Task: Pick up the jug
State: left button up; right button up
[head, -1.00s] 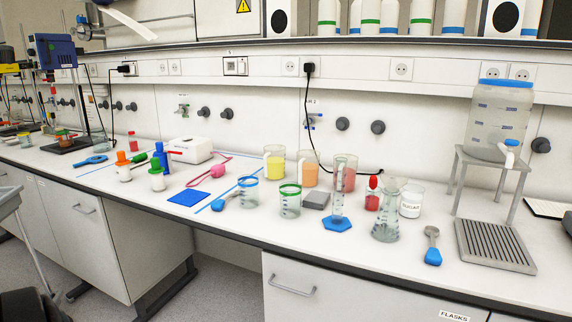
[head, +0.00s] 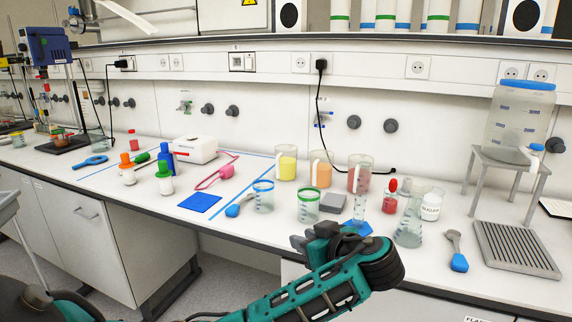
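Three clear jugs stand in a row at the back of the bench: one with yellow juice (head: 286,168), one with orange juice (head: 322,175) and one with red juice (head: 358,182). White handles show on the left of the jugs. The measuring cylinder partly covers the red one. My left gripper (head: 313,238) is low at the bench's front edge, in front of the jugs and apart from them. It holds nothing that I can see; its finger opening is unclear. My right gripper is not in view.
A blue-rimmed beaker (head: 264,199), a green-rimmed beaker (head: 308,208), a grey block (head: 333,203) and a measuring cylinder (head: 360,205) stand between the gripper and the jugs. A flask (head: 409,228) and red bottle (head: 390,200) are right. Bench is clearer near the blue square (head: 200,202).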

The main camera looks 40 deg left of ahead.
aim_at(285, 155)
jog(key=i+j, duration=0.5)
jog(key=j, duration=0.15)
jog(key=i+j, duration=0.5)
jog(key=j, duration=0.15)
